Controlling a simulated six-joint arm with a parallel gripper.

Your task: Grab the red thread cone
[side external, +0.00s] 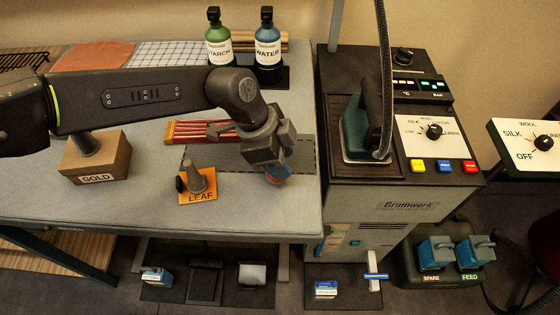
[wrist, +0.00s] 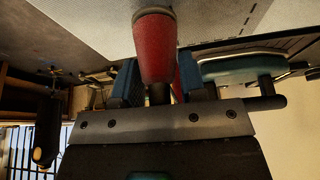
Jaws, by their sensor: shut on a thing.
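The red thread cone (wrist: 155,48) stands between my gripper's two blue-padded fingers in the wrist view, with a pale end at the top of the picture. My gripper (wrist: 158,80) is shut on it. In the side external view my gripper (side external: 274,170) points down over the dark grey mat at the table's front right. Only a small reddish part of the cone (side external: 276,181) shows below the fingers there; the rest is hidden. I cannot tell whether the cone touches the mat.
An orange LEAF card (side external: 198,199) with a grey-brown cone lies left of my gripper. A GOLD box (side external: 97,158) stands farther left. A bundle of red sticks (side external: 200,131) lies behind. The ironing machine (side external: 400,190) with its iron (side external: 356,130) stands close on the right.

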